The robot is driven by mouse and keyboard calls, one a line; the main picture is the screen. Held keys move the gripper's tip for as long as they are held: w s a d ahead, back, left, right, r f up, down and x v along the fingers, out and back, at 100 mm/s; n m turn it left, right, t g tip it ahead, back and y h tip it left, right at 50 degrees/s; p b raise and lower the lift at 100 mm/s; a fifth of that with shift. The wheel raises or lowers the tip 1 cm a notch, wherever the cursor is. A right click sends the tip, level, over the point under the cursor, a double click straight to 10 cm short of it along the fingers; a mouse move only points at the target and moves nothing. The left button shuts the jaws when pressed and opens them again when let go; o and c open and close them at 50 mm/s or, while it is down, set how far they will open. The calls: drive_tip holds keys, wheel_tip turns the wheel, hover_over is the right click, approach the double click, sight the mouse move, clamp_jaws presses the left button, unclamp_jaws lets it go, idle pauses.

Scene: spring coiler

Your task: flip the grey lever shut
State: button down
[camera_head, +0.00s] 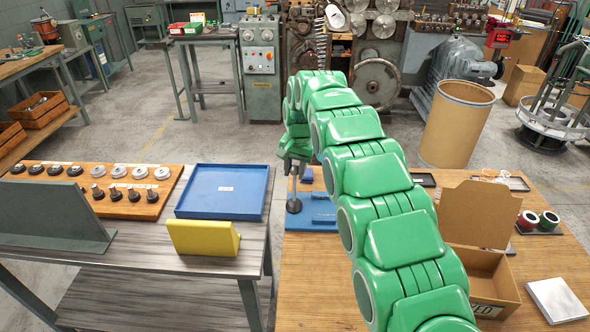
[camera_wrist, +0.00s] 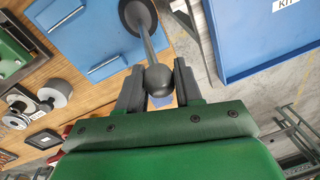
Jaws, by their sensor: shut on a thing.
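The grey lever (camera_wrist: 148,45) is a slim rod rising from a dark round base (camera_wrist: 138,16) on a blue plate (camera_wrist: 85,35). It ends in a grey ball knob (camera_wrist: 158,80). My gripper (camera_wrist: 158,86) is shut around the knob, with one finger on each side. In the head view the lever (camera_head: 294,189) looks roughly upright at the left edge of the wooden table, and my gripper (camera_head: 293,166) is at its top. The blue plate (camera_head: 305,221) lies flat under it. My green arm hides part of the plate.
A blue tray (camera_head: 222,191) and a yellow block (camera_head: 203,238) are on the grey table to the left, across a narrow gap. An open cardboard box (camera_head: 480,275), spools (camera_head: 538,220) and a silver box (camera_head: 557,300) stand right of my arm. The table's front left is clear.

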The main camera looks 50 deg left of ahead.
sight(294, 182)
drive_tip(key=shift+s+d+r, duration=0.1)
drive_tip(key=shift+d, duration=0.15)
drive_tip(key=shift+s+d+r+t+y, duration=0.25)
drive_tip(key=shift+s+d+t+y, duration=0.25)
drive_tip(key=shift+t+y, duration=0.15)
drive_tip(key=shift+s+d+r+t+y, duration=0.3)
drive_tip(key=shift+s+d+t+y, duration=0.55)
drive_tip(key=shift+y, duration=0.1)
drive_tip(key=shift+s+d+f+t+y, duration=0.3)
drive_tip(key=shift+s+d+t+y, duration=0.6)
drive_tip(key=shift+t+y, duration=0.1)
drive_tip(key=shift+s+d+f+t+y, duration=0.25)
drive_tip(key=shift+s+d+t+y, duration=0.65)
drive_tip(key=shift+y, duration=0.1)
drive_tip(key=c, duration=0.8)
unclamp_jaws()
drive_tip(key=shift+s, duration=0.1)
drive_tip(key=shift+n, duration=0.3)
drive_tip(key=shift+s+d, duration=0.1)
